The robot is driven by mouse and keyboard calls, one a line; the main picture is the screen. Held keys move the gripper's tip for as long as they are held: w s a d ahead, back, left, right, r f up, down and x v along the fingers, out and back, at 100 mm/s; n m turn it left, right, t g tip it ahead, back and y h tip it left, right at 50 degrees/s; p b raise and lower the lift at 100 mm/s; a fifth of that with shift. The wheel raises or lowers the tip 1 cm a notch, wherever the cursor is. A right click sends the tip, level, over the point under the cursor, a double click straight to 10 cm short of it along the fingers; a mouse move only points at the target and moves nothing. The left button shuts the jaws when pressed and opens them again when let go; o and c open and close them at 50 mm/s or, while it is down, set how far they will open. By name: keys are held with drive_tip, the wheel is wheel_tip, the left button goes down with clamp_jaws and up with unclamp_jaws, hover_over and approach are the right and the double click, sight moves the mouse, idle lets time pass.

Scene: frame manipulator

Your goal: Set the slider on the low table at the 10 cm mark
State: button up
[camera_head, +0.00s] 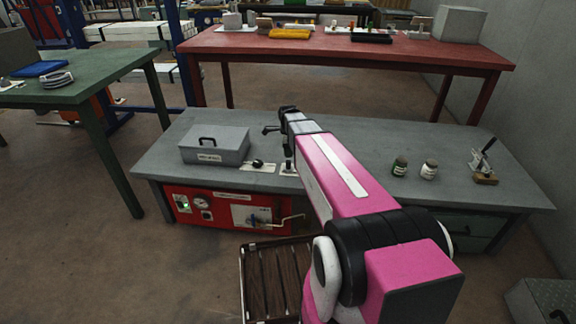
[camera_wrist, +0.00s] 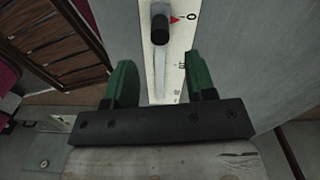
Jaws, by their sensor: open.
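The slider's black knob (camera_wrist: 160,28) stands in the slot of a pale scale plate (camera_wrist: 172,62) in the wrist view. A red pointer beside it is level with the 0 mark. Another printed mark lower along the scale is too blurred to read surely. My gripper (camera_wrist: 160,64) is open, its green fingers on either side of the plate, with the knob beyond their tips and not between them. In the head view, the low grey table (camera_head: 370,140) carries the plate (camera_head: 289,169), partly hidden by my arm.
A grey lidded box (camera_head: 215,145) and a plate with a black ball knob (camera_head: 257,163) lie left of the slider. Two small jars (camera_head: 429,170) and a wooden block with a lever (camera_head: 485,177) stand right. A slatted crate (camera_head: 272,280) sits in front.

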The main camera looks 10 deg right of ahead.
sight(288, 165)
wheel_tip(288, 165, down, 9)
drive_tip(key=shift+f, duration=0.1)
idle(0.3)
